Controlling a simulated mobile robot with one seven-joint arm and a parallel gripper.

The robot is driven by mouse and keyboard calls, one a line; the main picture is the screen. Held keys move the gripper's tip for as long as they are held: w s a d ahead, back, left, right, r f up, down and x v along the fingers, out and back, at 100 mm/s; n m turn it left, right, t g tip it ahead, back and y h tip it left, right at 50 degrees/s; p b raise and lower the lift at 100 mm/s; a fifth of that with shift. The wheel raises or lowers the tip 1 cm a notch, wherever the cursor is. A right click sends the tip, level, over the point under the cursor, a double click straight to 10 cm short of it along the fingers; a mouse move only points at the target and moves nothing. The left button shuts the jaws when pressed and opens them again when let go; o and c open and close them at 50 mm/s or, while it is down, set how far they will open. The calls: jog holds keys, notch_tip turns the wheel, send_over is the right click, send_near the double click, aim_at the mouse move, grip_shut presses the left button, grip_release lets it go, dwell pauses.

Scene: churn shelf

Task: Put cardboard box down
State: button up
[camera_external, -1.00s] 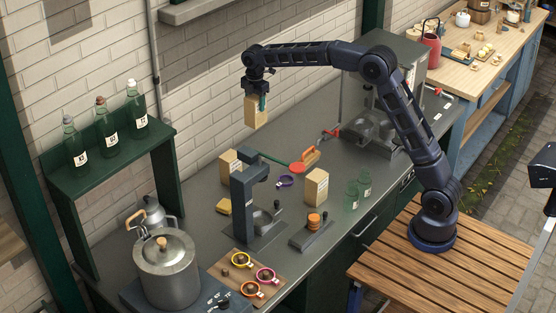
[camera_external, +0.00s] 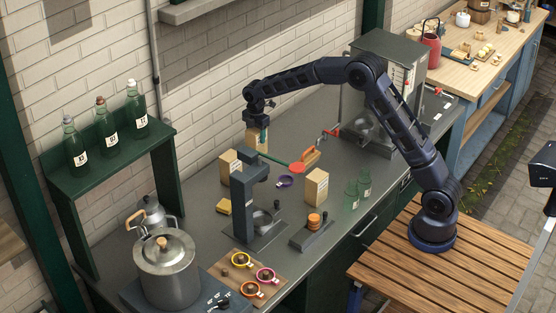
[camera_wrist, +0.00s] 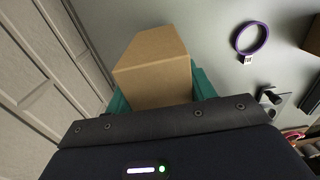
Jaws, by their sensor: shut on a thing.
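The cardboard box (camera_external: 257,139) is a small tan carton at the back of the grey counter (camera_external: 213,182), close to the brick wall. My gripper (camera_external: 264,122) points down from above and is shut on the cardboard box. In the wrist view the cardboard box (camera_wrist: 153,65) sits between the teal fingers of my gripper (camera_wrist: 160,88), with the counter and wall around it. The box's lower part is partly hidden by a green-handled tool in the external view, so I cannot tell whether its base touches the counter.
Two similar cartons stand nearby, one behind the dark press (camera_external: 250,195) and one at right (camera_external: 316,187). A green bottle shelf (camera_external: 105,160) stands left.

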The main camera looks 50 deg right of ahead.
jog(key=shift+f, duration=1.85)
jog(key=shift+f, duration=0.15)
jog(key=o, duration=1.1)
